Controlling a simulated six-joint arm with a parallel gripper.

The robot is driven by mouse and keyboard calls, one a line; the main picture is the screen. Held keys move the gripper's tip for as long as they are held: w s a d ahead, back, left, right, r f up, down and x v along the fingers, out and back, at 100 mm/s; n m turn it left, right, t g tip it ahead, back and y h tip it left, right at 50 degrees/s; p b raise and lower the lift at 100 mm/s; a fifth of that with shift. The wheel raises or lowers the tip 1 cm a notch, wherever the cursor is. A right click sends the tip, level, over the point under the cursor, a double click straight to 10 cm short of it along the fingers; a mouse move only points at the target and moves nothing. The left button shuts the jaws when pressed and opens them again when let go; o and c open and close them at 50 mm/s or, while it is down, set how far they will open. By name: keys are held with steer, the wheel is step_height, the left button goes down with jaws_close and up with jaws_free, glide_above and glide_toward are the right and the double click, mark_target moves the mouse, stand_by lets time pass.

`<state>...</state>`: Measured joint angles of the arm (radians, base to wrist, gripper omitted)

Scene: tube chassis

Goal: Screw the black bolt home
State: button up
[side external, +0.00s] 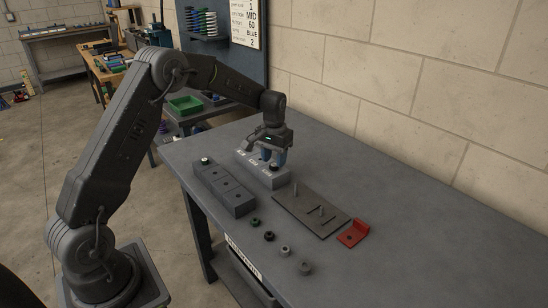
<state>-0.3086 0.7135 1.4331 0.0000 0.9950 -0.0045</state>
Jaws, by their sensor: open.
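My gripper (273,161) points down over a light grey block (274,180) with white labels along its top. Its two blue fingers are apart, low over the block's right part. I cannot tell whether anything stands between them. To the left is a long dark grey block (238,206) with holes in its top. A small dark piece with a greenish top (205,161) stands at its far end. I cannot tell whether this is the black bolt; no bolt is clearly recognisable at this size.
A flat dark plate (300,213) with upright pins lies right of the blocks, beside a red bracket (353,234). Several small round parts lie in a row along the front, from a black one (255,223) to a grey one (305,268). The table's right side is clear (430,220).

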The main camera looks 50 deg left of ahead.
steer(key=shift+n, duration=1.2)
steer(key=shift+f, duration=0.1)
steer(key=shift+f, duration=0.9)
jaws_close()
